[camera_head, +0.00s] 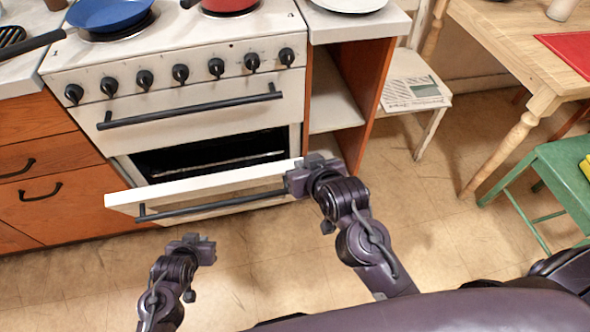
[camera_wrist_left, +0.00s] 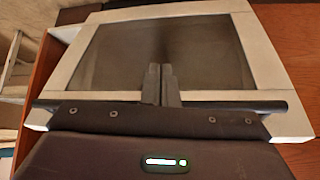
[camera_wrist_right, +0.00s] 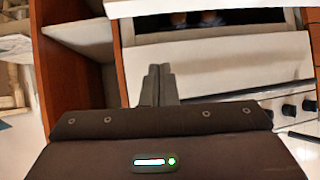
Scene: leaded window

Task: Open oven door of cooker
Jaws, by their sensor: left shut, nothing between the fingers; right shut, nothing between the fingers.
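The cooker (camera_head: 215,55) stands against the back, with a row of black knobs and an upper black bar handle. Its lower oven door (camera_head: 220,183) is tilted partly open, and the dark oven cavity (camera_head: 205,157) shows above it. The door's black handle (camera_head: 215,203) runs along its outer face. My right gripper (camera_head: 292,184) is shut and empty at the door's right end; I cannot tell if it touches. My left gripper (camera_head: 203,240) is shut and empty, in front of and below the door. The left wrist view shows the door's glass panel (camera_wrist_left: 165,52) beyond the shut fingers (camera_wrist_left: 162,82).
A blue pan (camera_head: 108,14) and a red pan (camera_head: 228,5) sit on the hob. Wooden drawers (camera_head: 45,190) stand left, an open shelf unit (camera_head: 340,95) right. A white chair (camera_head: 415,85), wooden table (camera_head: 500,45) and green stool (camera_head: 560,175) are further right. Floor before the cooker is clear.

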